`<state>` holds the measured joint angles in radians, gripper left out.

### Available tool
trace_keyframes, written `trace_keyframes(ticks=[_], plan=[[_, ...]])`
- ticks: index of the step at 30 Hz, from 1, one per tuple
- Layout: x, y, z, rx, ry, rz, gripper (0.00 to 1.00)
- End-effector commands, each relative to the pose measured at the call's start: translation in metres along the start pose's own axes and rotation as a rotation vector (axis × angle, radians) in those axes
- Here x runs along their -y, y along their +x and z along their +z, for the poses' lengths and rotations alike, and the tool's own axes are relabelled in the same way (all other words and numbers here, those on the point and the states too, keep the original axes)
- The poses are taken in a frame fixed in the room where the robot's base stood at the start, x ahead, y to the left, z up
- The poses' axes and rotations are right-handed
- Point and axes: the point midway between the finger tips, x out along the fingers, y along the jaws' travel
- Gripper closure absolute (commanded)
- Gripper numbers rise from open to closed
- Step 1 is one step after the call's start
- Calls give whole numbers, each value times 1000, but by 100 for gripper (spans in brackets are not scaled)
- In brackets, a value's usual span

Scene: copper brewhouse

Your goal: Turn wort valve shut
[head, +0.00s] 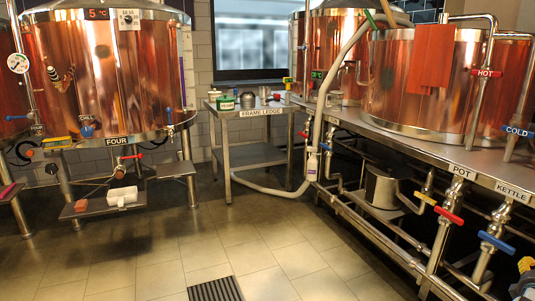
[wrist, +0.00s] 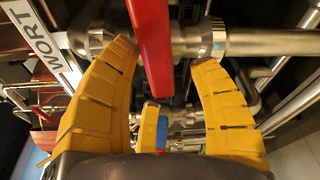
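In the wrist view, a white label reading WORT (wrist: 42,38) is at upper left, beside a metal pipe with a valve body (wrist: 193,40). The valve's red lever (wrist: 152,45) runs up and down in the picture, crosswise to the pipe. My gripper (wrist: 165,55) has its two yellow fingers spread wide, with the red lever between them. Gaps show on both sides of the lever, so the fingers are not closed on it. The lever's upper end is cut off by the frame. I cannot make out the WORT label in the head view.
Behind the lever, more pipes and a blue-and-yellow handle (wrist: 162,133) show. In the head view, a red lever (head: 448,215) and a blue lever (head: 496,242) sit below the POT and KETTLE labels. The tiled floor (head: 250,240) in the middle is clear around a drain grate (head: 214,289).

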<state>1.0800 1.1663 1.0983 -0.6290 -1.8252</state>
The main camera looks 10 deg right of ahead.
Motion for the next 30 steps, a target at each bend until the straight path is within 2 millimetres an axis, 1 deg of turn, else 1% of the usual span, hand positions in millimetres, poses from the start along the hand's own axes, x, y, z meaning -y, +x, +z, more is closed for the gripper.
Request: trace_keyframes(ticks=[1, 3, 11, 21, 30], plan=[[5, 0, 4, 4, 0, -8, 56], [5, 0, 4, 5, 0, -8, 59], [5, -1, 4, 5, 0, -8, 59], [4, -20, -1, -2, 0, -6, 59], [2, -23, -4, -4, 0, 0, 59]])
